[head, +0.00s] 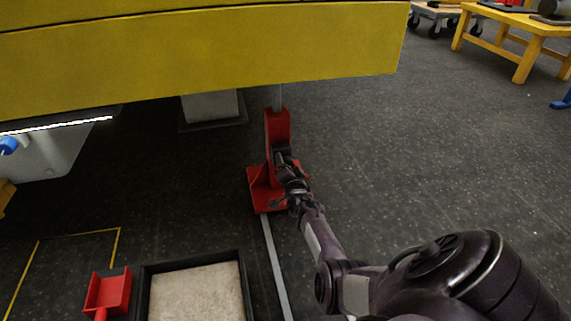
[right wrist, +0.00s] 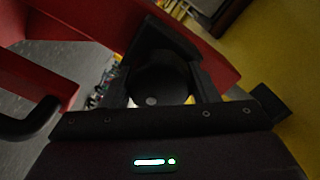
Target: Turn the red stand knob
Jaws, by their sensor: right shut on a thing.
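The red stand (head: 278,127) stands upright on the dark floor, under the edge of the large yellow boom (head: 230,45). My right gripper (head: 283,160) reaches it from the lower right and is at the stand's post. In the right wrist view, my right gripper (right wrist: 163,62) is shut on a dark round knob (right wrist: 160,88), which sits between the fingers. Red parts of the stand (right wrist: 80,17) show around it there. In the head view, the gripper and arm hide the knob. My left gripper is not in view.
A black-rimmed tray (head: 146,285) with a pale filling and a red scoop-like thing (head: 110,291) lie at the lower left. A pale strip (head: 275,270) runs along the floor from the stand. A yellow table (head: 537,30) stands far right. Floor right of the stand is clear.

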